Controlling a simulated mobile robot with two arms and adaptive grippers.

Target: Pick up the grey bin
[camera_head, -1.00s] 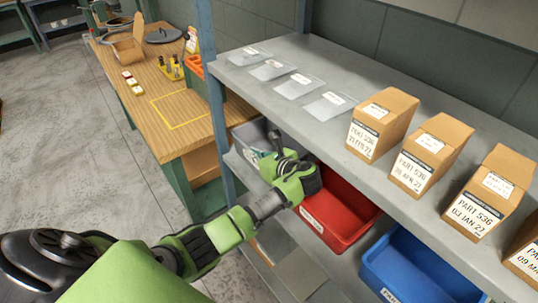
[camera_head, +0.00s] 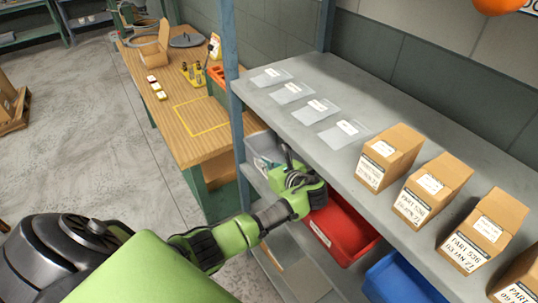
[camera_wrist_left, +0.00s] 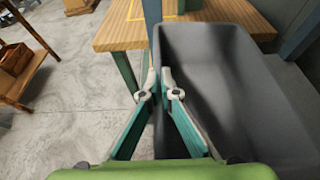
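The grey bin (camera_head: 262,146) sits on the lower shelf level at its left end, beside the blue post, partly hidden by my left gripper. In the left wrist view the bin (camera_wrist_left: 225,75) looks dark and empty, with its near-left wall between my fingers. My left gripper (camera_head: 287,160) is at the bin's rim, and in the left wrist view its fingertips (camera_wrist_left: 158,80) are close together, one on each side of that wall, seemingly pinching it. My right gripper is not in view.
A red bin (camera_head: 345,232) and a blue bin (camera_head: 400,283) stand to the right on the same level. The upper shelf (camera_head: 300,75) above carries bags and cardboard boxes (camera_head: 432,188). A wooden workbench (camera_head: 190,135) stands close to the left; the floor before it is clear.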

